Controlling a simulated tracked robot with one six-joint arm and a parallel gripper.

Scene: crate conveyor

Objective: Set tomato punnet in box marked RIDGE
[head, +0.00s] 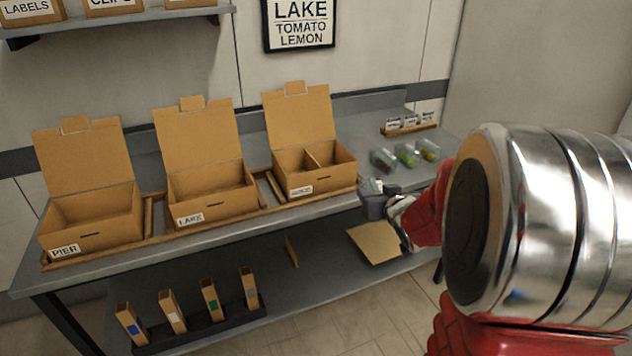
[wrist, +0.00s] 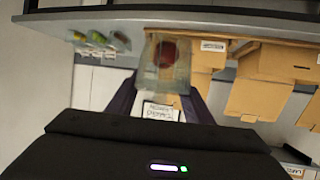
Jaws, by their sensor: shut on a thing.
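My gripper (head: 374,200) is shut on the tomato punnet, a clear pack with red contents seen between the fingers in the wrist view (wrist: 168,62). The gripper is in front of the table edge, right of the third box. Three open cardboard boxes stand in a row: one marked PIER (head: 112,227), one marked LAKE (head: 228,207), and a right-hand box (head: 334,180) with an inner divider. The right-hand box's label is too blurred to read in the head view; the box appears upside down in the wrist view (wrist: 208,60). No contents show in the boxes.
Several clear punnets (head: 405,155) stand on the table at right, before a small rack of labels (head: 410,129). A wall sign (head: 299,22) reads LAKE, TOMATO, LEMON. A lower shelf (head: 340,281) holds a cardboard sheet (head: 374,243) and narrow cartons (head: 210,299). Raised lids stand behind the boxes.

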